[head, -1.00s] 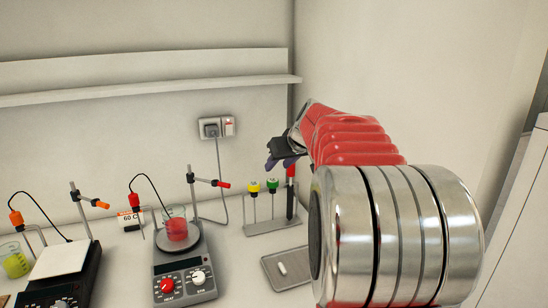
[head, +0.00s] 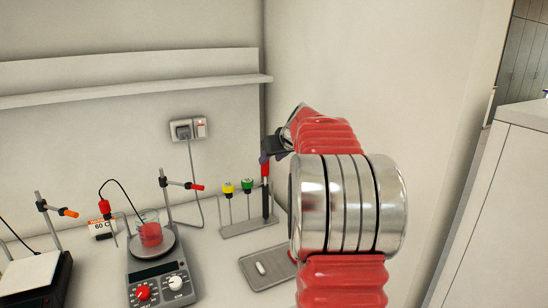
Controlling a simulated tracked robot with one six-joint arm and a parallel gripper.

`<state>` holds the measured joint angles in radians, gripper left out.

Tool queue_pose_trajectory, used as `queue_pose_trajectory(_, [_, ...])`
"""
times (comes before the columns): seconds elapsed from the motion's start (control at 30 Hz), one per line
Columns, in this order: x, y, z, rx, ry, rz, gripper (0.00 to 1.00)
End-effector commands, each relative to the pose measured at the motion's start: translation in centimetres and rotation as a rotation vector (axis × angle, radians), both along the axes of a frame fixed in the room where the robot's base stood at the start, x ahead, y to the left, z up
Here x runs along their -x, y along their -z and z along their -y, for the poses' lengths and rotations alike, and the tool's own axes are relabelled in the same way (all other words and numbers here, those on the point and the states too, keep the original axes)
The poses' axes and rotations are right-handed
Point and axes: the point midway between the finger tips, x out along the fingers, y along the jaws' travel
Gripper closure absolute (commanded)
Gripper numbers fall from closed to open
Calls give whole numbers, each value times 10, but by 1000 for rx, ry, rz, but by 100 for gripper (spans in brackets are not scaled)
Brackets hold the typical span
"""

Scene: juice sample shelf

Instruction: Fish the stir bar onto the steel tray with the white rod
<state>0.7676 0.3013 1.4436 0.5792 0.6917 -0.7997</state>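My gripper (head: 273,154) is at the back right, at the top of a dark rod with a red handle (head: 265,170). Its dark fingers overlap the handle's upper end, and whether they touch or grip it cannot be told. The rod stands upright in a grey rack (head: 245,229). No rod that is clearly white shows. A small white stir bar (head: 261,268) lies on the steel tray (head: 280,271), whose right side is hidden by my arm. A beaker of red liquid (head: 151,233) stands on a stirrer hotplate (head: 160,277); nothing can be made out inside the liquid.
Two thinner rods with yellow (head: 228,187) and green (head: 247,185) tops stand in the rack. A clamp stand (head: 167,200) and a red-handled probe (head: 106,207) flank the beaker. Another hotplate (head: 30,271) is at left. A wall (head: 400,90) rises close to my arm's right.

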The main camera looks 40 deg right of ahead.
Motion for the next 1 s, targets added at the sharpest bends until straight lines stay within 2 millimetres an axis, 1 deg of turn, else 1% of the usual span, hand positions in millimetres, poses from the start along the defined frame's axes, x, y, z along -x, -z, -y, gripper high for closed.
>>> queue_pose_trajectory(0.1, [-9,10,2,-2,0,-2,62])
queue_pose_trajectory(0.6, [-46,43,13,-1,-1,-2,62])
queue_pose_trajectory(0.8, [-53,49,16,0,0,0,62])
queue_pose_trajectory(1.0, [-54,49,16,-1,1,0,62])
